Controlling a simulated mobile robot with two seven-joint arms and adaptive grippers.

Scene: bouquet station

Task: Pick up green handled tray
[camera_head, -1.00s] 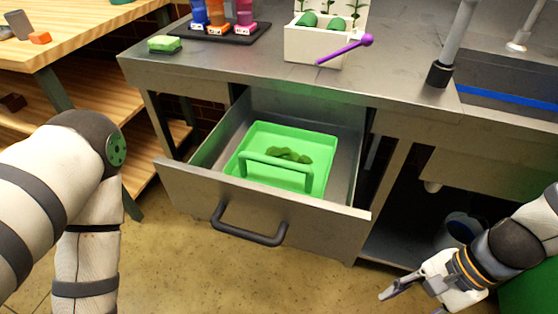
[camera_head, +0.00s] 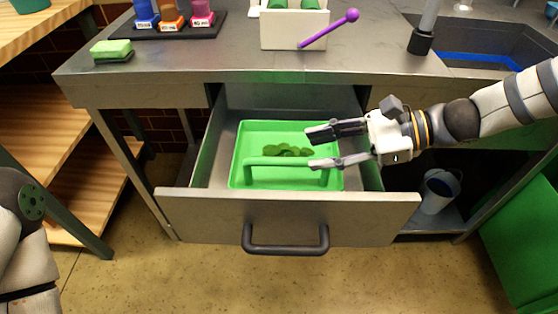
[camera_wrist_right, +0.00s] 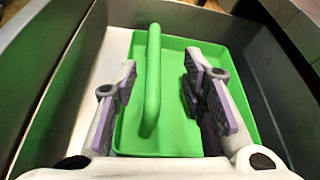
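I cannot tell whether a finger touches the tray. My left gripper is out of view; only part of my left arm shows at the lower left.
The drawer (camera_head: 380,209) is pulled out of the metal counter (camera_head: 190,68), its walls close around the tray. On the counter are a green sponge (camera_head: 110,50), a white planter box (camera_head: 290,32) and a purple stick (camera_head: 330,28). A bucket (camera_head: 438,190) stands on the shelf at right.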

